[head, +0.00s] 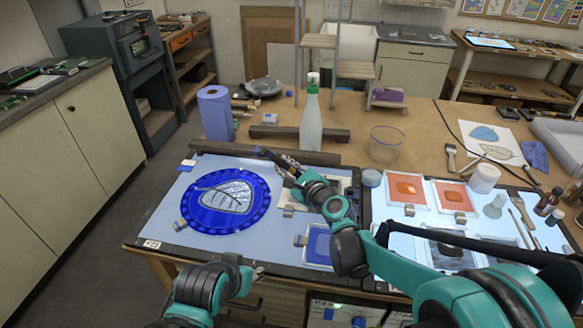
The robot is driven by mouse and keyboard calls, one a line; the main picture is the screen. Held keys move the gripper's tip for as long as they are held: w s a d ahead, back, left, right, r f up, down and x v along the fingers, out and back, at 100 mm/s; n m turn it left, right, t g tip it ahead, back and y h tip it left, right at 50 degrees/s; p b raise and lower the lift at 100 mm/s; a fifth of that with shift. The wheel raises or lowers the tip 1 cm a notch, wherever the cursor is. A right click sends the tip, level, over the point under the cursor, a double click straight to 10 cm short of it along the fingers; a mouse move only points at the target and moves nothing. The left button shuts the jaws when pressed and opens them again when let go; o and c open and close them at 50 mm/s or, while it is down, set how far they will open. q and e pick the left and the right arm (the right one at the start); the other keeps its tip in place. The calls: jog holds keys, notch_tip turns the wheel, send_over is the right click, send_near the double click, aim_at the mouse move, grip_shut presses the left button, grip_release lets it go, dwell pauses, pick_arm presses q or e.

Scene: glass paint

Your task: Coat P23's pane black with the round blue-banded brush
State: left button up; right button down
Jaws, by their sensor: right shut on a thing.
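A round blue pane (191,208) with a pale leaf shape in its middle lies on the light board (160,225) at left. A small label (152,244), which seems to read P23, is on the board's front left corner. My right gripper (283,164) reaches over the board's back right part, right of the blue pane.
Orange panes (408,190), a flat brush (451,157) and jars are at right. My right arm covers part of the lit right-hand board.

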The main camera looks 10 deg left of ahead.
notch_tip(320, 180, up, 5)
jog(key=p, duration=0.3)
jog(key=shift+p, duration=0.35)
dwell(0.7)
